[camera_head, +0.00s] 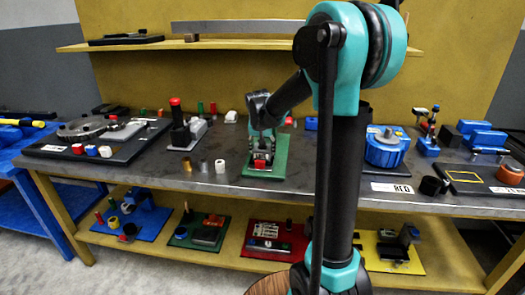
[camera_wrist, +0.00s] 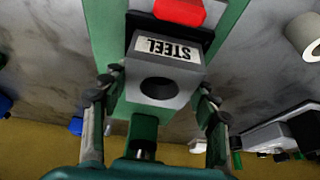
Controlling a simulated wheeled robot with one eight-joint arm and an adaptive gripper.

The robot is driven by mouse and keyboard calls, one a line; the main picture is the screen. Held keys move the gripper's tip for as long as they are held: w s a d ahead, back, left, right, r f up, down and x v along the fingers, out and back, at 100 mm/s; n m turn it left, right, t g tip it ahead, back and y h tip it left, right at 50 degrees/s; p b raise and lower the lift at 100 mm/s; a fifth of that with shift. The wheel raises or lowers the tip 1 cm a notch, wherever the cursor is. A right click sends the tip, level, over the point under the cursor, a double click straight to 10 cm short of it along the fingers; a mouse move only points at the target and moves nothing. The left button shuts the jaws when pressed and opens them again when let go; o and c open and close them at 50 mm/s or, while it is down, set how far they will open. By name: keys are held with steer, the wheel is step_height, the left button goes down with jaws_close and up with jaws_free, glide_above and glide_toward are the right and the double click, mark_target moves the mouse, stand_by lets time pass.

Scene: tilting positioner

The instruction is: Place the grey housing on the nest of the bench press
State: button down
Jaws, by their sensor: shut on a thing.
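The grey housing (camera_wrist: 165,72) is a block with a round dark hole in its face. It sits between the fingers of my gripper (camera_wrist: 157,90), which is shut on it. In the head view my gripper (camera_head: 262,150) is over the green board (camera_head: 278,152) mid-bench and largely hides the housing. I cannot tell whether the housing touches the board.
Small cylinders, one white (camera_head: 220,166), stand left of the green board. A round fixture on a black board (camera_head: 75,152) is at far left. A shelf (camera_head: 220,43) runs above the bench.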

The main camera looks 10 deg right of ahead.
steer(key=shift+f, duration=0.25)
steer(key=shift+c, duration=2.2)
jaws_free()
steer(key=shift+f, duration=0.1)
steer(key=v, duration=1.2)
steer(key=shift+n+y, duration=0.3)
steer(key=shift+n, duration=0.5)
steer(key=s+d+f, duration=0.1)
steer(key=s+f, duration=0.2)
steer(key=s, duration=0.1)
steer(key=s+d+f, duration=0.1)
steer(key=s+f, duration=0.3)
steer(key=s+d+f, duration=0.2)
steer(key=s+f, duration=0.1)
steer(key=s, duration=0.1)
steer(key=shift+f, duration=0.25)
steer(key=s+d+f+n, duration=0.1)
steer(key=s+f+n, duration=0.1)
steer(key=s+f, duration=0.9)
steer(key=s, duration=0.3)
steer(key=shift+d+y, duration=0.2)
steer(key=shift+y, duration=0.2)
steer(key=shift+s, duration=0.1)
